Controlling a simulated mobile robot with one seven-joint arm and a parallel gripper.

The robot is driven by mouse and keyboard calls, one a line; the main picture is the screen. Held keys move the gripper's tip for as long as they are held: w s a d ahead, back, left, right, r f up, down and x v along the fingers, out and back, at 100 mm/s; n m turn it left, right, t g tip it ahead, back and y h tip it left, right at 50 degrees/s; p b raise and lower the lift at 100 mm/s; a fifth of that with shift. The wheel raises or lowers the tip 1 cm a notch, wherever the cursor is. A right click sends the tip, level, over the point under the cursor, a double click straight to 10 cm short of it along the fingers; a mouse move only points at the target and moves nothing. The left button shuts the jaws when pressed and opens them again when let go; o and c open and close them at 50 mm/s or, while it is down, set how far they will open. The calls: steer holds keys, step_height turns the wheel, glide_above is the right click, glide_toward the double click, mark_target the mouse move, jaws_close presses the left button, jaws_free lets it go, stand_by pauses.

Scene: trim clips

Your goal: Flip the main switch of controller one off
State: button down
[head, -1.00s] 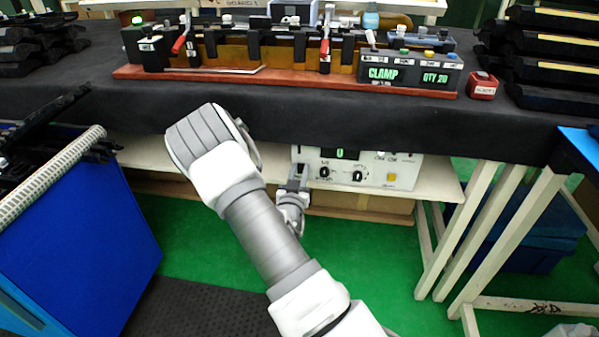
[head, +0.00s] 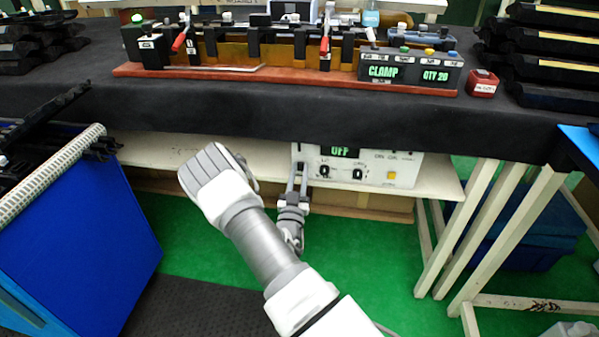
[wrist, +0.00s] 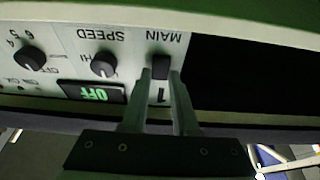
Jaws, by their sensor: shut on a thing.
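Controller one (head: 405,168) is a white box on the shelf under the table, with dials and a yellow button. Its display (head: 340,151) reads OFF in green, and the wrist view shows the same display (wrist: 96,93) upside down. The black main switch (wrist: 160,68) is beside the MAIN label in the wrist view. My gripper (head: 297,172) is at the left end of the panel, and in the wrist view my gripper (wrist: 161,78) has one finger on each side of the switch, shut on it. The fingers hide the switch in the head view.
The table edge with black cloth (head: 300,105) overhangs the controller. A blue bin (head: 80,230) stands at left, and pale table legs (head: 500,230) at right. The CLAMP fixture (head: 410,75) sits on the table.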

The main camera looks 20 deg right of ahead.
steer(key=c, duration=0.7)
jaws_free()
steer(key=p+v, duration=0.3)
steer(key=v, duration=1.4)
steer(key=shift+s+a, duration=0.1)
steer(key=shift+s, duration=0.1)
steer(key=shift+w, duration=0.1)
